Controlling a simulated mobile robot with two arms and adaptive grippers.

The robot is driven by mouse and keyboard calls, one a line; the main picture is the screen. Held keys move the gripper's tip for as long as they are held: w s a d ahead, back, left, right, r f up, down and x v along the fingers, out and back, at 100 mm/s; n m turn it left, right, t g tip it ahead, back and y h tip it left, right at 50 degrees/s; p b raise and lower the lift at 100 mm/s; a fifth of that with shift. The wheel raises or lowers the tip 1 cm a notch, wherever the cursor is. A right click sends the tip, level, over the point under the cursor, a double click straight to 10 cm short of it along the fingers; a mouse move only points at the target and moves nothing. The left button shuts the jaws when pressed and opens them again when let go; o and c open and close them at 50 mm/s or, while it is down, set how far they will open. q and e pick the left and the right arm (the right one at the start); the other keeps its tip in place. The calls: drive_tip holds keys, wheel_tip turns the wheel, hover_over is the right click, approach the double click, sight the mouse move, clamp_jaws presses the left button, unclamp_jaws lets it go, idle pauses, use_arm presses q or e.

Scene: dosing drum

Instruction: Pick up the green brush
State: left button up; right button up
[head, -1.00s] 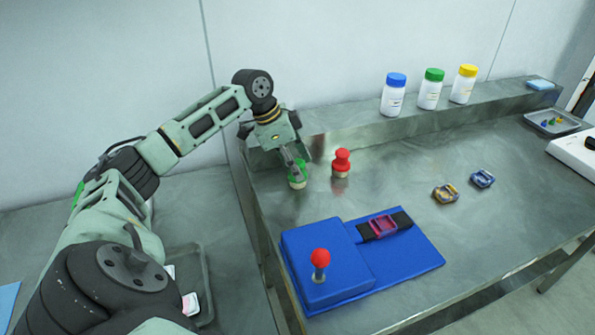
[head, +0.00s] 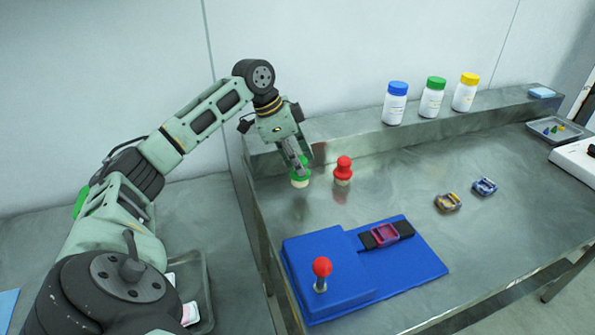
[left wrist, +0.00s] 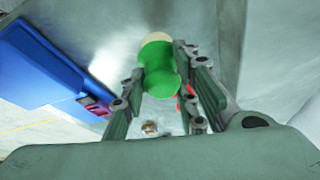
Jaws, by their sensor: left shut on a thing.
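The green brush (head: 301,180) is at the left end of the steel table in the head view, with a green handle and a pale bottom. My left gripper (head: 299,166) is above it and shut on its handle, hiding part of it. In the left wrist view the green brush (left wrist: 159,70) sits between the two fingers of my left gripper (left wrist: 158,88). A dark shadow shows on the table below the brush, and the brush looks a little clear of the surface. My right gripper is not in view.
A red brush (head: 343,170) stands close to the right of the green one. A blue fixture (head: 405,275) with a red-knobbed lever (head: 321,268) is in front. Two small buckle-like parts lie at right. Three capped bottles stand on the back ledge (head: 350,138).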

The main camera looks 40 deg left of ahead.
use_arm(q)
drive_tip(key=w+d+r, duration=0.6)
drive_tip(key=d+r, duration=0.1)
drive_tip(key=d, duration=0.2)
drive_tip(key=shift+w+d, duration=0.2)
drive_tip(key=shift+d, duration=0.2)
drive_tip(key=shift+r, duration=0.1)
